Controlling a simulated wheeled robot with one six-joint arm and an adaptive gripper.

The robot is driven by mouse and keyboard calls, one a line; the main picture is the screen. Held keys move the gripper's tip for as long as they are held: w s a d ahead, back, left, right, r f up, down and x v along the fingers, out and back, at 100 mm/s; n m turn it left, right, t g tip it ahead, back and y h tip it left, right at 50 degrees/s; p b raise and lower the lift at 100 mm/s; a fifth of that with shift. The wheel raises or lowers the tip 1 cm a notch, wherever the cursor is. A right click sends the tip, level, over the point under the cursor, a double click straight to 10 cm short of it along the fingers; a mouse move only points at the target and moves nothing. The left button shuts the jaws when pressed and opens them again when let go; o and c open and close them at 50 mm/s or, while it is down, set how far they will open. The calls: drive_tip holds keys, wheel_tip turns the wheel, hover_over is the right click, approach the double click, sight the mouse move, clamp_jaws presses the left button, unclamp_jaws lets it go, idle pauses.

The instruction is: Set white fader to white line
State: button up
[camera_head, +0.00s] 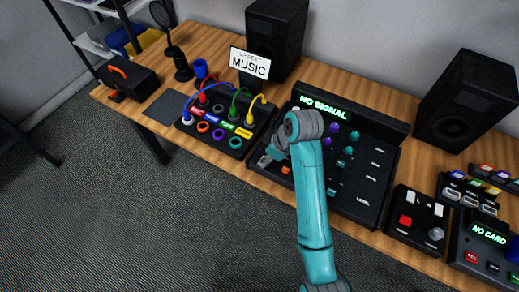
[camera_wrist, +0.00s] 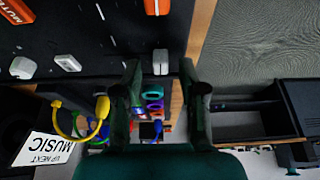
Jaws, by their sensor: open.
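A dark mixer panel (camera_head: 345,185) with a "NO SIGNAL" display stands on the desk, and my gripper (camera_head: 270,155) is over its left end. In the wrist view my gripper (camera_wrist: 160,68) is open, one dark finger on each side of a small white cap (camera_wrist: 160,56), which looks like the white fader. I cannot tell whether the fingers touch it. A thin white mark (camera_wrist: 113,42) is on the panel left of the cap; I cannot tell if it is the white line. My arm hides part of the panel in the head view.
A red-button box (camera_head: 415,220) is on the right.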

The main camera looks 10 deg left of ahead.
drive_tip(key=shift+a+f, duration=0.2)
drive_tip(key=shift+f, duration=0.25)
clamp_jaws()
drive_tip(key=w, duration=0.1)
drive_tip(key=w+d, duration=0.1)
drive_tip(key=w, duration=0.2)
drive_tip(key=shift+w+d, duration=0.15)
drive_tip(key=shift+d, duration=0.1)
